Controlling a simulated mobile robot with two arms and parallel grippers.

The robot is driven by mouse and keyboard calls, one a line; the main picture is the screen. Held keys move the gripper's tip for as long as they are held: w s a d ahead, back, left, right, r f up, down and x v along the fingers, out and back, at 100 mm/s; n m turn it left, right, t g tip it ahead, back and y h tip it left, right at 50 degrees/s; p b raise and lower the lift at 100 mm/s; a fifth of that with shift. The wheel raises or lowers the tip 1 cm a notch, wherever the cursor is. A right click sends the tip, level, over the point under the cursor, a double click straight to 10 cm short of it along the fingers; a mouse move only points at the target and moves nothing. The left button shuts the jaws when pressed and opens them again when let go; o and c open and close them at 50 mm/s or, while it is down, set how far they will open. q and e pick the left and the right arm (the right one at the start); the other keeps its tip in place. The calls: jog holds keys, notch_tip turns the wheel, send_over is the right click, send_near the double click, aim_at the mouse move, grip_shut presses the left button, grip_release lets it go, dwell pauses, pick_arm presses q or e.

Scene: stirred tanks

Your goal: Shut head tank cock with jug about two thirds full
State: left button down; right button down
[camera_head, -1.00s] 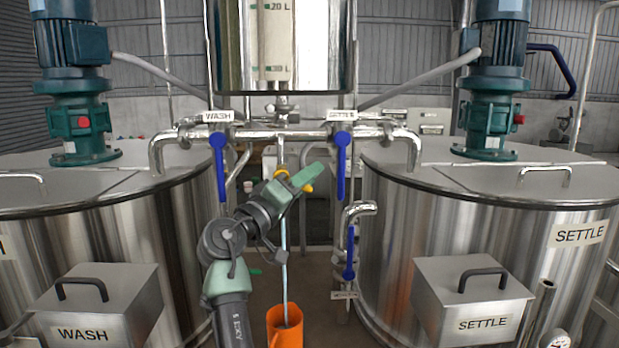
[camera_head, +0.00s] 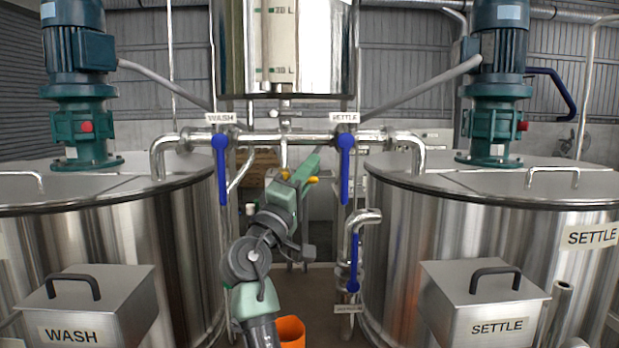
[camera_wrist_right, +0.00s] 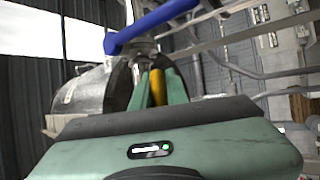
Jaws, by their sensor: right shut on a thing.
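The head tank (camera_head: 330,60), shiny steel with a litre-marked gauge strip, hangs at top centre in the head view. Below it a yellow cock handle (camera_head: 312,180) shows beside my right gripper (camera_head: 300,177). In the right wrist view the yellow handle (camera_wrist_right: 157,86) lies between the green fingers (camera_wrist_right: 157,90), which are shut on it. The orange jug (camera_head: 291,331) stands low, under the outlet, partly hidden by my right arm and cut by the bottom edge. I see no stream above it. Its fill level cannot be seen. My left gripper is not in view.
Blue WASH (camera_head: 220,168) and SETTLE (camera_head: 345,167) levers hang down either side of my gripper. A third blue lever (camera_head: 354,262) is lower right. Large WASH (camera_head: 120,235) and SETTLE (camera_head: 480,225) tanks flank a narrow gap.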

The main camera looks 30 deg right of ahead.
jog(key=c, duration=1.4)
grip_release()
jog(key=shift+r, duration=0.15)
jog(key=shift+d, duration=0.15)
jog(key=b+v, duration=0.4)
jog(key=v, duration=0.4)
